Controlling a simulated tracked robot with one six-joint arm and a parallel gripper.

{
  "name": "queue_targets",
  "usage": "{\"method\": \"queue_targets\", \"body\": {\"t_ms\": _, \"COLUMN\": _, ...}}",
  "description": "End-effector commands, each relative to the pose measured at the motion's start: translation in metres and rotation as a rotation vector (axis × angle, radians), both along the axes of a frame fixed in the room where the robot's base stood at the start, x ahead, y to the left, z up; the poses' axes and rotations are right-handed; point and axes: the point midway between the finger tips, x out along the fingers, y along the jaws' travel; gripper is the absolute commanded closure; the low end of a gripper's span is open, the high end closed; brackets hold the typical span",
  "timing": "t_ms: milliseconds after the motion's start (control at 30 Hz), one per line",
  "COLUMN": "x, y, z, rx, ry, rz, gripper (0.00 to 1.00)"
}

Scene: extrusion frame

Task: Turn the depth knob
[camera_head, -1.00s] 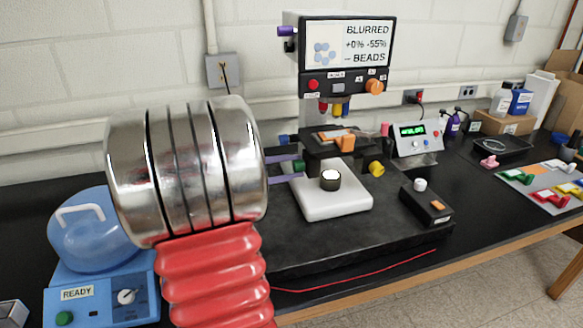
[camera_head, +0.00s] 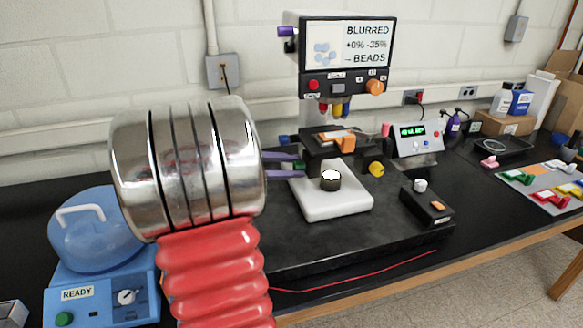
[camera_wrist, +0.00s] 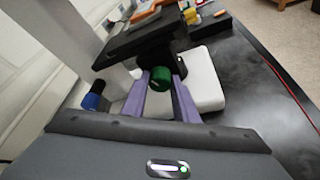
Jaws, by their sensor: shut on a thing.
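The microscope (camera_head: 345,70) stands at the middle of the bench. Its screen (camera_head: 347,45) reads BLURRED, +0% -35%, BEADS. My gripper (camera_head: 299,166) reaches in from the left, with its two purple fingers on a green knob (camera_wrist: 160,77) at the side below the stage. One finger is on each side of the knob, and the jaws are shut on it. Only a little of the green knob shows in the head view. No label shows which knob is the depth knob. A blue knob (camera_wrist: 94,102) sits to the left in the wrist view, apart from the fingers.
A yellow knob (camera_head: 376,169) is on the microscope's right side. A white base (camera_head: 335,207) with a lit lamp is below the stage. A black control box (camera_head: 427,205) stands at right. A blue centrifuge (camera_head: 95,230) marked READY is at left.

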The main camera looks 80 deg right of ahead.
Motion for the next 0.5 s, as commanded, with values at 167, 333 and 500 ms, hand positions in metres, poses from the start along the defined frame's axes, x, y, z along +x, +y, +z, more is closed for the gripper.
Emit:
{"method": "queue_targets", "body": {"t_ms": 167, "x": 0.0006, "y": -0.0007, "z": -0.0012, "rx": 0.13, "ry": 0.074, "rz": -0.002, "gripper": 0.96}}
{"method": "queue_targets", "body": {"t_ms": 333, "x": 0.0014, "y": -0.0016, "z": -0.0013, "rx": 0.255, "ry": 0.147, "rz": -0.002, "gripper": 0.96}}
{"method": "queue_targets", "body": {"t_ms": 500, "x": 0.002, "y": -0.0025, "z": -0.0011, "rx": 0.378, "ry": 0.222, "rz": -0.001, "gripper": 0.96}}
